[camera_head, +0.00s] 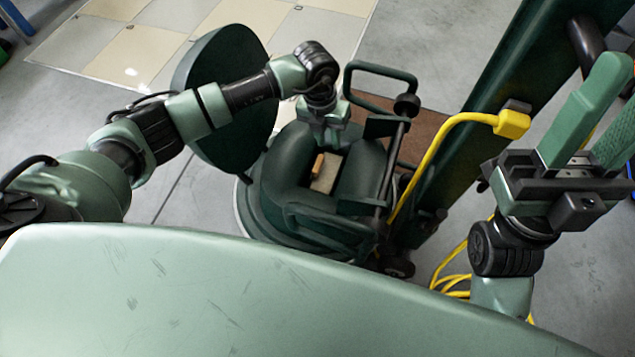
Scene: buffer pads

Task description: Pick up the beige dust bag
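The beige dust bag (326,173) sits inside the open dark green canister (270,215) of a vacuum-like machine. A small orange-brown piece (318,166) shows at its left side. My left gripper (324,137) points down over the canister opening, just above the bag in the picture. Its fingertips are hard to make out, so I cannot tell whether they touch the bag or how far apart they are. My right gripper (608,95) is raised at the right, with its two green fingers apart and nothing between them.
The round dark lid (225,98) stands open at the canister's left. A black-green handle frame (380,70) rises at its right. A yellow cable (440,135) runs past a dark green post (480,90) and coils on the floor.

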